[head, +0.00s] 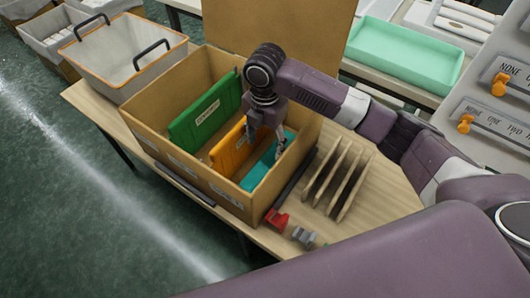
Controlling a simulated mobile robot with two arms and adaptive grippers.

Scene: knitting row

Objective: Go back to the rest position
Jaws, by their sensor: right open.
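My right gripper (266,138) points down inside the open cardboard box (227,186), near its right end. It is open, with its fingers close above the teal folder (268,163); I cannot tell whether they touch it. An orange folder (228,149) stands just left of the gripper, and a green folder (206,110) stands further left in the same box. My left gripper is not in view.
A wooden slotted rack (340,180) stands right of the box on the table (385,196). A red clip (276,219) and a grey one (303,237) lie at the front. A grey bin (118,62) stands behind left. A green tray (405,52) is at the back right.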

